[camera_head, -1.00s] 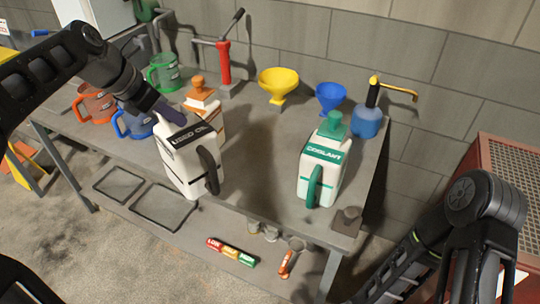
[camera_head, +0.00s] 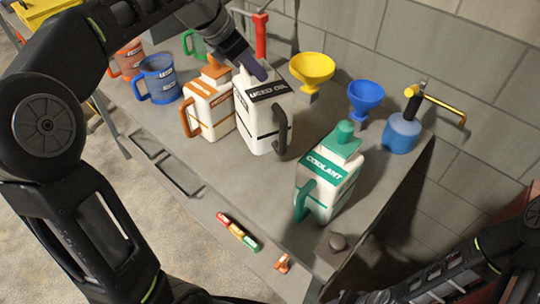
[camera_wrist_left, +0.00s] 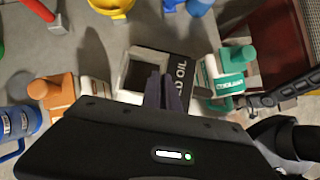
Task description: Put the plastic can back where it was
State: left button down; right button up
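The white plastic can labelled USED OIL (camera_head: 262,115) has a black handle and stands upright on the workbench or just above it; I cannot tell which. My left gripper (camera_head: 250,68) is at its top, fingers pointing down, and seems shut on it. In the left wrist view the fingers (camera_wrist_left: 165,92) are close together over the dark, square top of the used oil can (camera_wrist_left: 140,70). The exact grip is hidden. An orange-capped white can (camera_head: 210,104) is close on its left, and a green COOLANT can (camera_head: 328,180) is to its right. My right gripper does not show.
The grey workbench (camera_head: 235,185) also bears blue (camera_head: 158,80) and orange jugs (camera_head: 127,58), a yellow funnel (camera_head: 312,68), a blue funnel (camera_head: 364,97) and a blue pump bottle (camera_head: 403,130). The wall is behind.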

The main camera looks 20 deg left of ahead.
aim_at(252, 85)
pick_arm(q)
jog(key=shift+r, duration=0.1)
jog(key=shift+f, duration=3.05)
jog(key=shift+f, duration=2)
jog(key=c, duration=2)
grip_release()
jog(key=shift+f, duration=0.15)
jog(key=o, duration=0.4)
jog(key=v, duration=1.2)
jog(key=shift+r, duration=0.25)
